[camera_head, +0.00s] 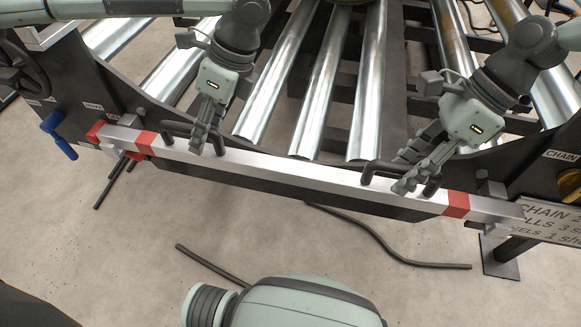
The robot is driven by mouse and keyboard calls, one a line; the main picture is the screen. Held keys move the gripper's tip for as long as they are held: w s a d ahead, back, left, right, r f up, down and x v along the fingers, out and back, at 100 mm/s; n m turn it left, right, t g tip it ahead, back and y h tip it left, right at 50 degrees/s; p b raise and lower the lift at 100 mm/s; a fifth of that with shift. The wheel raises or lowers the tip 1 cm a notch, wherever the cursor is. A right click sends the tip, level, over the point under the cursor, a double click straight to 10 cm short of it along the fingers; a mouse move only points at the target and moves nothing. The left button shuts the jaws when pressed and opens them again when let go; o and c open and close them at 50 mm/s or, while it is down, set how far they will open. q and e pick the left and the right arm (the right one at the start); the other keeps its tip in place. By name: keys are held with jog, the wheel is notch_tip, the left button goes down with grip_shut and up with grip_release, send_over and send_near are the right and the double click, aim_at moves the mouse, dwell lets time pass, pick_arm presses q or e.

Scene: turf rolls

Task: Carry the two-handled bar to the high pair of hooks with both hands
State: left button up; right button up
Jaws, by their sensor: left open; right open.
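The two-handled bar (300,178) is a long silver beam with red bands, lying across the front of the machine frame and sloping down to the right. Its left handle (176,127) and right handle (372,170) are dark loops on its top. My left gripper (207,142) is open, fingers pointing down at the left handle. My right gripper (408,183) is open, its fingers at the right handle. The fingers partly hide both handles, and I cannot tell whether they touch them. Brackets show near the bar's left end (112,138) and right end (489,190). I cannot tell which hooks are the high pair.
Shiny metal rollers (320,85) lie behind the bar in a dark frame. A blue-handled lever (60,135) sticks out at the left. A lettered sign (545,220) is at the right. Dark rods or hoses (390,250) lie on the otherwise clear concrete floor in front.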

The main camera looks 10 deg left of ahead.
pick_arm(q)
jog(key=shift+f, duration=0.15)
pick_arm(e)
jog(key=shift+f, duration=0.1)
pick_arm(q)
jog(key=shift+c, duration=0.4)
pick_arm(e)
jog(key=shift+c, duration=0.3)
pick_arm(q)
grip_shut()
pick_arm(e)
grip_shut()
jog(key=shift+a, duration=0.1)
